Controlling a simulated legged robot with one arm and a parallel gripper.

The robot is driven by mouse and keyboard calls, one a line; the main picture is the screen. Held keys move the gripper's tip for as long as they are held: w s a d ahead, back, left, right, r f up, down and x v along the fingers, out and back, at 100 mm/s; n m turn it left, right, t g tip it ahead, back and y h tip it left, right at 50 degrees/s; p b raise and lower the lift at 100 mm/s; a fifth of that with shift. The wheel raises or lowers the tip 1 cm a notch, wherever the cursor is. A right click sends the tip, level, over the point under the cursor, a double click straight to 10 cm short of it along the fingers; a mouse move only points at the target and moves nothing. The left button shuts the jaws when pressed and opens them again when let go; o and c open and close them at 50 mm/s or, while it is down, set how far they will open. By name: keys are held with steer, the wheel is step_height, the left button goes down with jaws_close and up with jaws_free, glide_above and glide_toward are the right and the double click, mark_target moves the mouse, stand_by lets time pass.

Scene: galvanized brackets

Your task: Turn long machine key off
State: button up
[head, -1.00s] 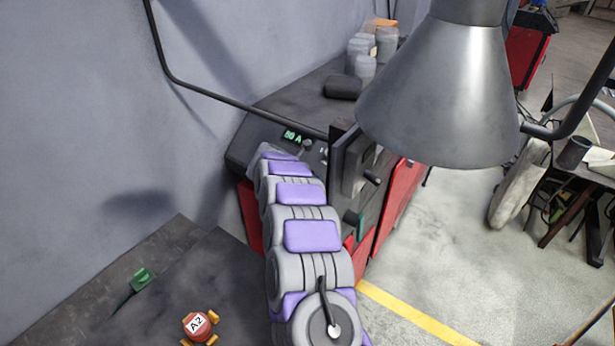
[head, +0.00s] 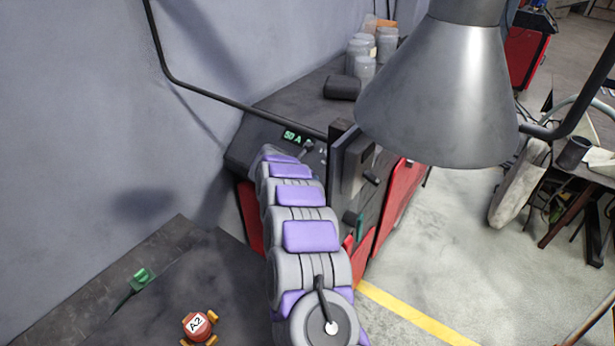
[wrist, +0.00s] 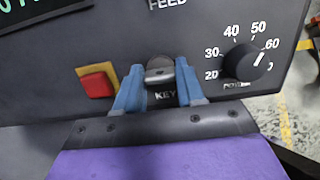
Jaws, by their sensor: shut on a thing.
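The machine's dark control panel (wrist: 215,28) fills the upper part of the wrist view. The key (wrist: 159,74) sits in the panel above the label "KEY", its metal grip lying roughly level. My gripper (wrist: 160,88) has its two blue fingers on either side of the key and is shut on it. The key's lower part and shaft are partly hidden. In the head view the machine (head: 385,215) stands beyond my arm, with a green "50 A" display lit. My gripper and the key are hidden there by my arm.
A red button (wrist: 97,84) on a yellow plate is left of the key. A black dial (wrist: 244,62) is to the right. A grey hood (head: 440,95) hangs close to the right of my arm. Jars (head: 362,55) stand on the bench behind.

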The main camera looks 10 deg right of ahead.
steer(key=shift+c, duration=0.5)
steer(key=shift+r+n+p, duration=0.1)
steer(key=shift+n+p, duration=0.2)
steer(key=shift+p, duration=0.05)
steer(key=n+p, duration=0.2)
steer(key=n, duration=0.1)
steer(key=shift+w+r+p, duration=0.1)
steer(key=shift+r+p, duration=0.1)
steer(key=shift+p, duration=0.2)
steer(key=n+y+p, duration=0.1)
steer(key=n+p, duration=0.5)
steer(key=p, duration=0.1)
steer(key=shift+a+r+n+p, duration=0.1)
steer(key=shift+n+p, duration=0.2)
steer(key=n+p, duration=0.4)
steer(key=p, duration=0.2)
steer(key=shift+n+y, duration=0.3)
steer(key=n+p, duration=0.1)
steer(key=p, duration=0.1)
steer(key=n+p, duration=0.2)
steer(key=shift+w+a+f+n, duration=0.1)
steer(key=shift+f+n, duration=0.1)
steer(key=shift+n, duration=0.1)
steer(key=shift+y, duration=0.3)
